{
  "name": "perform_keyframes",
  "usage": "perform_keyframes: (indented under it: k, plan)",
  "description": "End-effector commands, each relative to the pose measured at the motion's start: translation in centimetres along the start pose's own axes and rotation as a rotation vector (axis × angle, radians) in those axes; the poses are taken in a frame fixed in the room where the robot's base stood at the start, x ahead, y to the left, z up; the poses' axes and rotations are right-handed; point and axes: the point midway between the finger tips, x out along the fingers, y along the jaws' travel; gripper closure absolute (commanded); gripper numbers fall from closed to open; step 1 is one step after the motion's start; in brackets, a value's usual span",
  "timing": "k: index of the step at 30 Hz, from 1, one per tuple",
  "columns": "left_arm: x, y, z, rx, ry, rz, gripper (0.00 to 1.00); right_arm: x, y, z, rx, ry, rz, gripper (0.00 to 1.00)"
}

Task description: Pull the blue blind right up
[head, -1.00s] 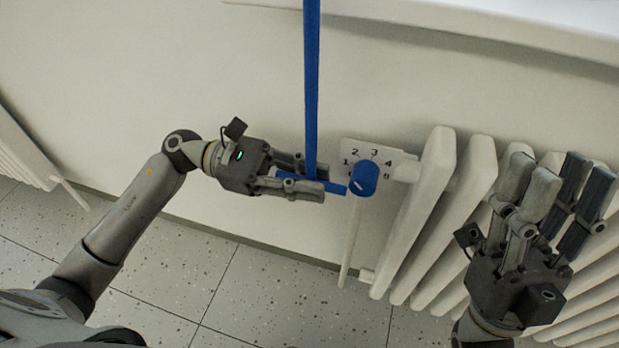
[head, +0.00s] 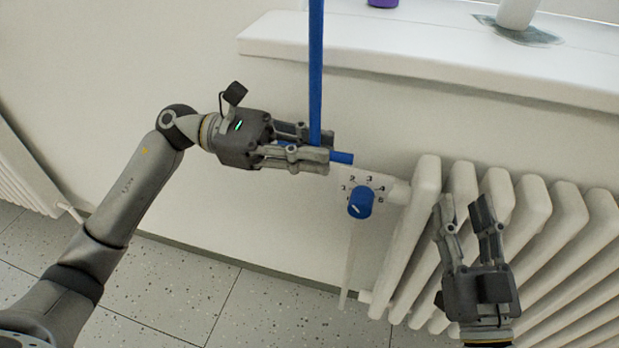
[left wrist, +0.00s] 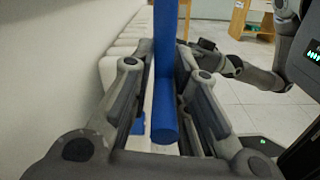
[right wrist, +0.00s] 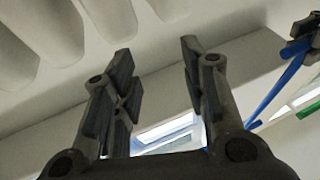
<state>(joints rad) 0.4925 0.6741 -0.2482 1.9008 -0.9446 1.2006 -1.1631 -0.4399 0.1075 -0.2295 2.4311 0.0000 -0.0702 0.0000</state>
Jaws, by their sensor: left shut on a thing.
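The blue pull of the blind (head: 316,70) runs straight up from my left gripper and out of the top of the head view. It ends in a blue crossbar (head: 342,157). My left gripper (head: 312,147) is shut on this crossbar, and the bar's tip sticks out to the right. In the left wrist view the crossbar's round end (left wrist: 164,132) lies between the fingers. My right gripper (head: 466,207) is open and empty in front of the radiator. The right wrist view shows the blue pull (right wrist: 277,85) at the right. The blind itself is not clearly in view.
A white radiator (head: 430,215) with a blue valve knob (head: 361,202) is on the wall, just below and right of my left gripper. A white window sill (head: 400,65) juts out above, bearing a purple object (head: 383,3). Tiled floor (head: 170,280) is clear at lower left.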

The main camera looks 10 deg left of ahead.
Motion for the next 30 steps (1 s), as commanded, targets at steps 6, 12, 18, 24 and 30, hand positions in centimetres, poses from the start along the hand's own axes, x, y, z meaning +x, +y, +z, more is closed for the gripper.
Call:
perform_keyframes:
  k: [6, 12, 18, 24, 30]
  plan:
    - [0.1, 0.6, 3.9, 0.012, -0.003, -0.016, 1.00, -1.0, 0.7, 4.7, -0.008, -0.282, 0.015, 0.60]
    - [0.1, 0.9, 5.8, 0.011, -0.003, -0.016, 1.00, -2.6, 1.2, 7.8, -0.011, -0.463, 0.026, 0.60]
    - [0.1, 1.1, 6.7, 0.009, -0.003, -0.016, 1.00, -3.7, 1.4, 9.2, -0.012, -0.552, 0.031, 0.60]
    - [0.1, 1.1, 6.8, 0.009, -0.003, -0.016, 1.00, -4.0, 1.5, 9.6, -0.012, -0.575, 0.033, 0.60]
    - [0.1, 1.1, 6.8, 0.009, -0.003, -0.015, 1.00, -4.0, 1.5, 9.6, -0.012, -0.574, 0.033, 0.60]
